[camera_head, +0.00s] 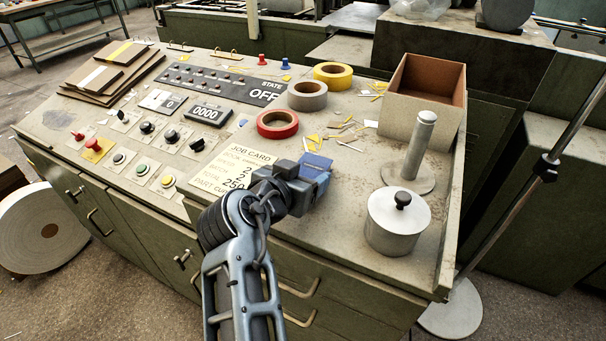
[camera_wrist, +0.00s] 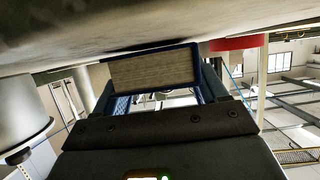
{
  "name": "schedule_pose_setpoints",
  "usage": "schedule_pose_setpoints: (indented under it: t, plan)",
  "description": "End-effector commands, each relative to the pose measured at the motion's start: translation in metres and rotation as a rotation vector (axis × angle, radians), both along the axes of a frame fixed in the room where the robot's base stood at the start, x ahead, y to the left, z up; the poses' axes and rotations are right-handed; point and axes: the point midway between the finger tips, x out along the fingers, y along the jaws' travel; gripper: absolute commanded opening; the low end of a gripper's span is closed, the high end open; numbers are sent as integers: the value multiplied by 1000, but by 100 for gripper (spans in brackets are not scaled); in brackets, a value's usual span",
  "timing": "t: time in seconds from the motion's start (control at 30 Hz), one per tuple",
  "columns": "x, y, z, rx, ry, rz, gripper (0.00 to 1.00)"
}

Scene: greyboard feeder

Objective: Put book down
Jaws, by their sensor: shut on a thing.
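The small blue book (camera_head: 316,163) is held at the tip of my gripper (camera_head: 309,179), over the console top in the head view. In the wrist view my gripper (camera_wrist: 165,95) is shut on the book (camera_wrist: 152,69), whose pale page edges face the camera between the two fingers. The console top (camera_head: 345,205) fills the upper part of the wrist view, which looks upside down. The book is at or very close to that surface; I cannot tell whether it touches. Much of the book is hidden by the fingers.
A job card (camera_head: 236,160) lies left of my gripper. A red tape roll (camera_head: 278,124), paper scraps (camera_head: 340,130), an open box (camera_head: 424,100), a metal post (camera_head: 420,145) and a lidded canister (camera_head: 396,222) stand around. Bare surface lies between my gripper and the canister.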

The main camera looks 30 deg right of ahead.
Motion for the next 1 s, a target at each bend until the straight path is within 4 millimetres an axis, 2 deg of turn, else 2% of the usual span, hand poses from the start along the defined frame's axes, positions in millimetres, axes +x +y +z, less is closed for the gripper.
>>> schedule_pose_setpoints:
  t: [0.33,0.37,0.6,0.87,1.0]
  plan:
    - [0,0,-4,1,-1,1,37]
    - [0,0,-3,1,-1,0,75]
    - [0,0,-3,1,-1,0,98]
    - [0,0,-1,1,-1,0,98]
    - [-6,10,2,2,-1,1,98]
